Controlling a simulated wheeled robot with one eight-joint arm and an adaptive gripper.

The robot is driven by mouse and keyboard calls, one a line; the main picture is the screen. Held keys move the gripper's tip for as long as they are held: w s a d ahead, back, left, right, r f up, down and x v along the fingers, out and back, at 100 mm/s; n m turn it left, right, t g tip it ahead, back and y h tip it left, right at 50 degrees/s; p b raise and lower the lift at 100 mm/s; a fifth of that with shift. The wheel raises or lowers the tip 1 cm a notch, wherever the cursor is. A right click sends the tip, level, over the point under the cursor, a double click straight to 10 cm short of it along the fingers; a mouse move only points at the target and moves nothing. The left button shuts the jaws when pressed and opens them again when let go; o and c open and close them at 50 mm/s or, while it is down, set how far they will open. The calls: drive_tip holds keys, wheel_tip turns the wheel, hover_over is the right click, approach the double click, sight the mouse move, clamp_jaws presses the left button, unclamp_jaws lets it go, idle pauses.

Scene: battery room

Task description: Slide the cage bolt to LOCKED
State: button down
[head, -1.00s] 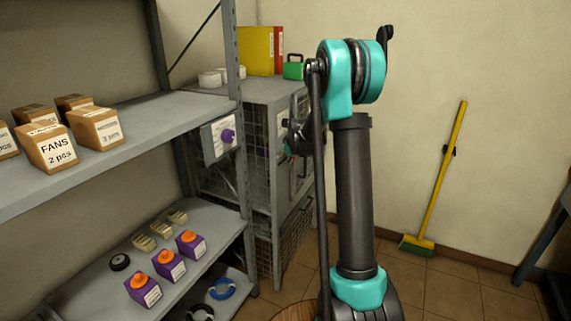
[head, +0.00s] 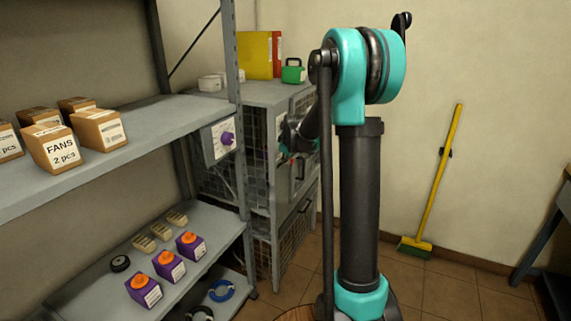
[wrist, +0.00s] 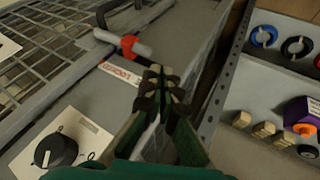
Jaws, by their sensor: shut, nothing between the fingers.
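The grey mesh cage (head: 265,100) stands behind the shelf rack in the head view. In the wrist view its bolt (wrist: 132,46) is a pale rod with a red part, at top centre. A label reading LOCKED (wrist: 121,73) lies just below the red part, on the grey frame. My gripper (wrist: 166,76) is shut and empty. Its tips appear right of the label and below right of the bolt's end, with a gap in the picture; I cannot tell the depth. In the head view my arm hides most of the bolt area.
A black rotary knob (wrist: 55,152) on a white plate is at lower left in the wrist view. The shelf rack (head: 190,110) with boxes stands close left of the cage. A broom (head: 440,180) leans on the right wall. Bare floor lies between.

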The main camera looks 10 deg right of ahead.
drive_tip(key=shift+v, duration=2.1)
drive_tip(key=s+f+m+g, duration=0.1)
drive_tip(key=s+f+m, duration=0.2)
drive_tip(key=s, duration=1)
drive_tip(key=s+f+m+g, duration=0.1)
drive_tip(key=s+f+m, duration=0.2)
drive_tip(key=s, duration=1)
drive_tip(key=s+d+f+m+g, duration=0.1)
drive_tip(key=s+f+m, duration=0.2)
drive_tip(key=s+f, duration=0.4)
drive_tip(key=s, duration=0.6)
drive_tip(key=shift+d+f, duration=0.1)
drive_tip(key=shift+f, duration=0.05)
